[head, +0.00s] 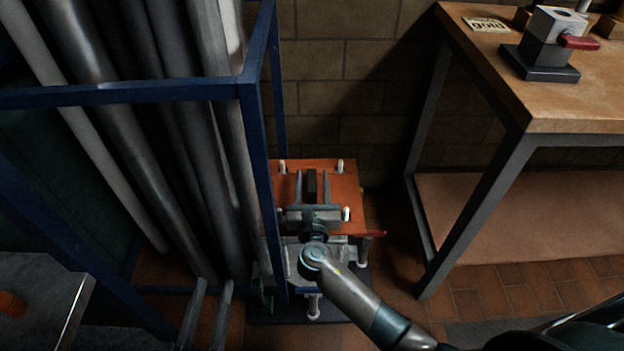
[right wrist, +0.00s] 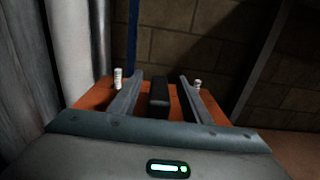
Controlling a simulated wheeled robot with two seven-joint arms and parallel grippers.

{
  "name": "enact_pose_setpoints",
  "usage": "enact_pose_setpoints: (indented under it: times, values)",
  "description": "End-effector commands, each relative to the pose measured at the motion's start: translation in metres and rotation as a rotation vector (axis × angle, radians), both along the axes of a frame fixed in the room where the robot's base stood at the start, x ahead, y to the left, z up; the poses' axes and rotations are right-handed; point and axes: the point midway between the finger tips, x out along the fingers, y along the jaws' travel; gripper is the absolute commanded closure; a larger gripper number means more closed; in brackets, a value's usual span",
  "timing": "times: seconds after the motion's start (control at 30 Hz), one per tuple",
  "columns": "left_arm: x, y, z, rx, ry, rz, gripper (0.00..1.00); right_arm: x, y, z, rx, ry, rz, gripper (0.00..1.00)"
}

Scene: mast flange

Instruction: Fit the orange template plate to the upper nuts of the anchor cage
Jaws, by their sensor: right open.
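The orange template plate (head: 328,178) lies roughly level on top of the anchor cage (head: 350,252), with white bolt ends showing at its corners. Whether it rests on the upper nuts is hidden. A dark upright block (head: 311,184), perhaps the plate's handle, stands at its middle. My right gripper (head: 312,176) is over the plate, open, with one finger on each side of the block. The right wrist view shows the plate (right wrist: 96,95) and the block (right wrist: 159,92) between the spread fingers. My left gripper (head: 214,282) is at the lower left, fingers apart and empty.
A blue rack (head: 262,150) with grey pipes (head: 190,150) stands close on the left of the cage. A workbench (head: 580,120) with a clamp-like fixture (head: 545,50) is at right. A brick wall (head: 335,90) is behind. Tiled floor is clear between cage and bench.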

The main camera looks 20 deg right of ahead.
Motion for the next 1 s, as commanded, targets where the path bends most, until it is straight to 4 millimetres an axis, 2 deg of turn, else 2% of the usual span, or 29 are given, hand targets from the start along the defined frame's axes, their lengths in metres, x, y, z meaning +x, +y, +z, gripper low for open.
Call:
enact_pose_setpoints:
  times: [0.17,0.37,1.0]
  values:
    - [0.000,0.000,0.001,0.000,0.000,0.000,0.69,-0.004,0.001,0.000,0.000,0.000,0.001,0.56]
    - [0.000,0.000,0.005,0.000,0.000,0.000,0.69,-0.023,0.007,0.001,0.000,0.001,0.001,0.56]
    - [0.000,0.000,0.018,0.000,0.000,0.000,0.69,-0.139,0.040,0.001,0.001,0.000,0.000,0.56]
